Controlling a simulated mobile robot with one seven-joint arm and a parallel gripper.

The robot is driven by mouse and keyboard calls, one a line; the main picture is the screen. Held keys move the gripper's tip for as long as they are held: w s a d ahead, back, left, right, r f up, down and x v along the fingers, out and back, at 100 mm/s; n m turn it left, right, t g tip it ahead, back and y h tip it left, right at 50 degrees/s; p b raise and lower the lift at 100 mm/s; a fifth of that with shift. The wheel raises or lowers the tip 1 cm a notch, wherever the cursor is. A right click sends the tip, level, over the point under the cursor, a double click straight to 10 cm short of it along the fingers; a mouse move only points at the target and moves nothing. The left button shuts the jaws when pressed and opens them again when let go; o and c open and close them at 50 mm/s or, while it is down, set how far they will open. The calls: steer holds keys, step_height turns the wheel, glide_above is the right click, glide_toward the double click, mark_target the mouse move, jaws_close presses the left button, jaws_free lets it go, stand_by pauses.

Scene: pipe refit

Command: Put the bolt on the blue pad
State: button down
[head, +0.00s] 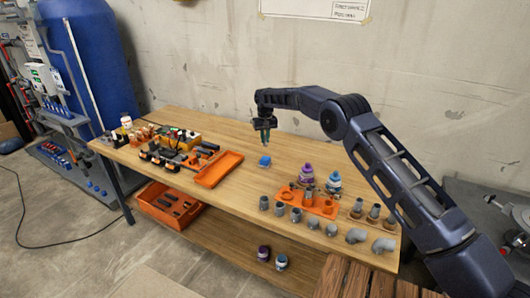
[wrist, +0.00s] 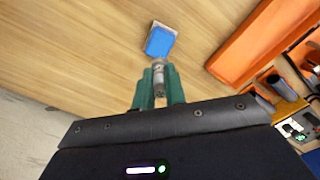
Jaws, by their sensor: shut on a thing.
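The blue pad (head: 265,161) lies on the wooden table, left of the row of pipe fittings in the head view. In the wrist view the blue pad (wrist: 159,41) is a small blue block with a pale edge, just beyond my fingertips. My gripper (head: 265,136) is above the table over the area of the pad. In the wrist view my gripper (wrist: 159,88) has its green fingers shut on the bolt (wrist: 159,72), a grey metal piece whose end sticks out between them. The bolt appears apart from the pad. Its lower part is hidden by the fingers.
An orange tray (head: 218,169) lies left of the pad, with tools and parts beyond it. An orange fitting holder (head: 320,206), grey pipe fittings and purple and blue-capped jars (head: 306,173) stand to the right. The table (head: 215,207) is bare around the pad.

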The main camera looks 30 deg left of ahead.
steer(key=shift+f, duration=3.8)
steer(key=shift+f, duration=0.15)
steer(key=c, duration=1.5)
jaws_free()
steer(key=shift+o, duration=0.2)
step_height(320, 180, up, 12)
steer(key=shift+r, duration=0.15)
